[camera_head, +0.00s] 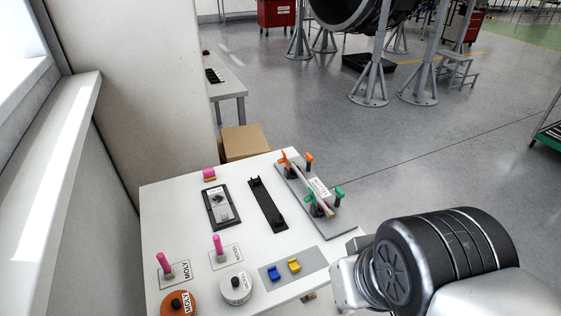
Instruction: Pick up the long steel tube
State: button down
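A thin steel-coloured tube (327,208) lies along a grey plate (325,230) at the right side of the white table. An orange clamp (284,160) stands at its far end and a green clamp (318,200) near its close end. A white label (319,188) covers part of the tube's middle. I cannot tell whether the clamps are closed on it. My gripper is not in view; only links of my arm show at the lower right, apart from the tube.
The white table (165,215) also holds a black rack (267,205), a black tray (217,207), pink-handled brushes, an orange pot (177,304), a white pot (235,287) and blue and yellow pieces on a grey plate. A wall and window ledge border the left. A cardboard box (243,142) stands behind.

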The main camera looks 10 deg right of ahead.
aim_at(330, 214)
jog(key=i+l+u, duration=0.1)
jog(key=l, duration=0.2)
jog(key=i+l+u, duration=0.25)
jog(key=l, duration=0.35)
jog(key=i+l+u, duration=0.15)
jog(key=i+l, duration=0.05)
jog(key=l, duration=0.1)
